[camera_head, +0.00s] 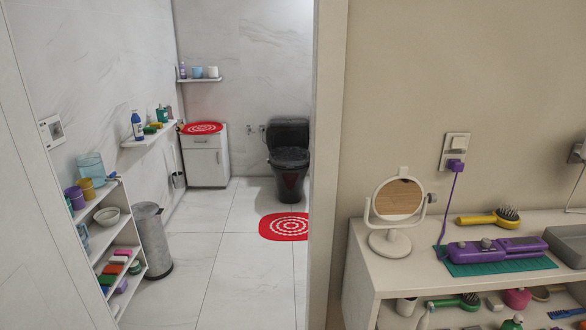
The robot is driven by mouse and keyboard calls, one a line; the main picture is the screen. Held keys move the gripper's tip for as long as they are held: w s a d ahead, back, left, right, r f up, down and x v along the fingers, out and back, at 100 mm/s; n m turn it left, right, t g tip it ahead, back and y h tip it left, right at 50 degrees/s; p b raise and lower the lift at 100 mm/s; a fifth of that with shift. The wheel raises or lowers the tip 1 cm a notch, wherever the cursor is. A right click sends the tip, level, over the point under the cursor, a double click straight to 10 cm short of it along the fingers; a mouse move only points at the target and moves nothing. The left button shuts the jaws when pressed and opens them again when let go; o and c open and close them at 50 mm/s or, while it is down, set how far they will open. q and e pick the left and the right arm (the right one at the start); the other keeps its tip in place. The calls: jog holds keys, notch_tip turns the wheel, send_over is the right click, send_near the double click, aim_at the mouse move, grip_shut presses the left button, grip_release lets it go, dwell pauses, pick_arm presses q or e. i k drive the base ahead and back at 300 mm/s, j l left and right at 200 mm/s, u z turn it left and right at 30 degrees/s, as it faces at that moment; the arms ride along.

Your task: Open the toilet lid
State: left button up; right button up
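A black toilet (290,183) stands against the far wall of the tiled room, seen through the doorway. Its lid (290,157) looks flat and down over the bowl. The dark tank (288,134) rises behind it. The toilet is small and dark in the view, so fine detail of the lid is hard to make out. The door frame passes close to its right side. Neither of my grippers is in view.
A red mat (286,226) lies before the toilet. A grey bin (152,240), shelf unit (122,239) and white cabinet (206,160) line the left. The middle floor (225,255) is clear. A cluttered counter (430,270) stands right.

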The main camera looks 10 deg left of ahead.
aim_at(289, 156)
jog(key=i+j+u, duration=0.6)
jog(key=i, duration=0.35)
jog(key=i+j, duration=0.15)
jog(key=i, duration=0.35)
jog(key=i+j, duration=0.1)
jog(key=i, duration=0.45)
jog(key=i+j, duration=0.15)
jog(key=i, duration=0.35)
jog(key=i+l+z, duration=0.1)
jog(key=i+z, duration=0.25)
jog(key=i, duration=0.2)
jog(key=i+z, duration=0.3)
jog(key=i, duration=0.25)
jog(key=i+j+z, duration=0.2)
jog(key=i+z, duration=0.15)
jog(key=i, duration=0.2)
